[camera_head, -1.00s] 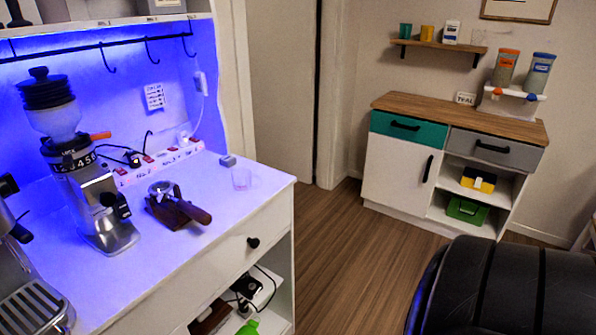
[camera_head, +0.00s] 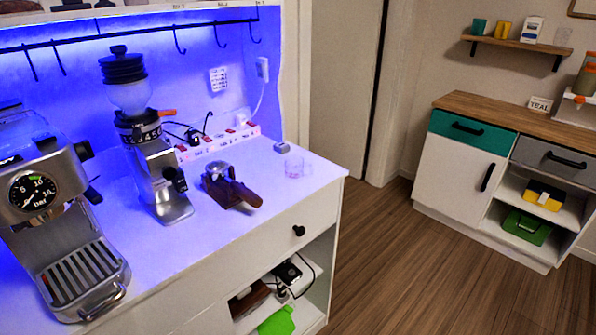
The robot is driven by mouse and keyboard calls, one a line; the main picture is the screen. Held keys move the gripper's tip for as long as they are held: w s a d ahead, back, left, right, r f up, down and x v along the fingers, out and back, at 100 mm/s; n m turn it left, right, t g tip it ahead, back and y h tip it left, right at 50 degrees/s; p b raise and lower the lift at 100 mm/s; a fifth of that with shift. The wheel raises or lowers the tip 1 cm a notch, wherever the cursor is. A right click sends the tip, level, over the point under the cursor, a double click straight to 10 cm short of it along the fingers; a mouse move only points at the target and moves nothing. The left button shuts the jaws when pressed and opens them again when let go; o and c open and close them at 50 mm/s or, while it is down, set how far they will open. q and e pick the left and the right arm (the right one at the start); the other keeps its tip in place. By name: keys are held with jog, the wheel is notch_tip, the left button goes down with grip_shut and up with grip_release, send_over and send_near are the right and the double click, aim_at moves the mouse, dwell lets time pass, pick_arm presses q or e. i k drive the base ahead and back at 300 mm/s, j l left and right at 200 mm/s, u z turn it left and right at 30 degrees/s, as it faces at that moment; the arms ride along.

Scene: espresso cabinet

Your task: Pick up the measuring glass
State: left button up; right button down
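Nothing touches the glass. Neither of my grippers shows in the head view.
A grinder (camera_head: 155,150) and an espresso machine (camera_head: 55,200) stand on the counter to the left. A wood-topped cabinet (camera_head: 460,165) stands at the right. The wooden floor (camera_head: 400,270) between is clear.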

aim_at(294, 165)
jog(key=i+l+u, duration=0.1)
jog(key=u, duration=0.25)
jog(key=i+l+u, duration=0.15)
jog(key=u, duration=0.2)
jog(key=i+l+u, duration=0.15)
jog(key=u, duration=0.25)
